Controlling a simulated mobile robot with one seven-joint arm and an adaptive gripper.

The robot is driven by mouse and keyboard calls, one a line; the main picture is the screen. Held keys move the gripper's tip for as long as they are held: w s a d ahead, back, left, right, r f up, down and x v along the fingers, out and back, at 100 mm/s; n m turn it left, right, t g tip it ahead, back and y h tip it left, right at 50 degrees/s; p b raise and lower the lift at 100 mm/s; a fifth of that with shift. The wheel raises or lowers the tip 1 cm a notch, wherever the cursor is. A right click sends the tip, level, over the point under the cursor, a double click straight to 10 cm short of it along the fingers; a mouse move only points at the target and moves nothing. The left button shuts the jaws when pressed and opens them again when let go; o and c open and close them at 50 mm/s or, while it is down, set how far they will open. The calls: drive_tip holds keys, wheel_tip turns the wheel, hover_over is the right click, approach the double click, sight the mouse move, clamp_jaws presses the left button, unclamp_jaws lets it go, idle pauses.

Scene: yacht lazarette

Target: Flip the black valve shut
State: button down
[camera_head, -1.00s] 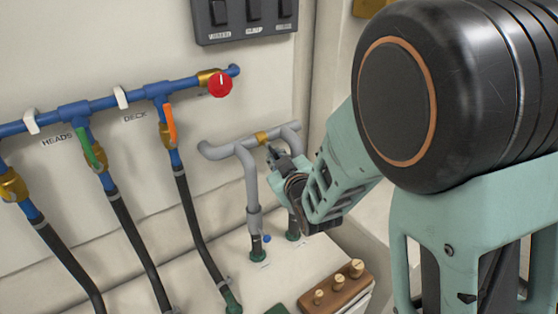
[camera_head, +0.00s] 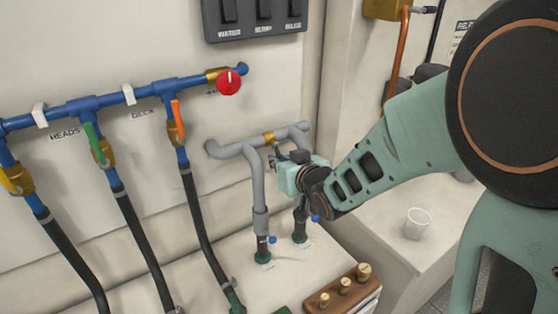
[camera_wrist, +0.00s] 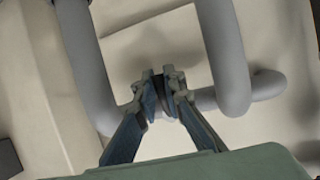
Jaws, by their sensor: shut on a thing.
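My gripper (camera_head: 280,157) is at the grey pipework (camera_head: 255,180), by the right-hand down pipe just below the brass fitting (camera_head: 268,138). In the wrist view the two fingers (camera_wrist: 163,86) are close together, shut on a narrow dark piece (camera_wrist: 164,95) in front of the grey cross pipe (camera_wrist: 203,99). I take this piece to be the black valve's handle. The fingers hide most of it, so its angle cannot be told.
To the left, a blue manifold (camera_head: 80,108) carries a green lever (camera_head: 95,145), an orange lever (camera_head: 178,118) and a red knob (camera_head: 229,82). A wooden block with brass plugs (camera_head: 342,292) lies below. A white cup (camera_head: 417,223) stands right.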

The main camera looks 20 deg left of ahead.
drive_tip(key=c, duration=2)
unclamp_jaws()
drive_tip(key=shift+s, duration=0.1)
drive_tip(key=shift+v, duration=3.7)
drive_tip(key=shift+d, duration=0.1)
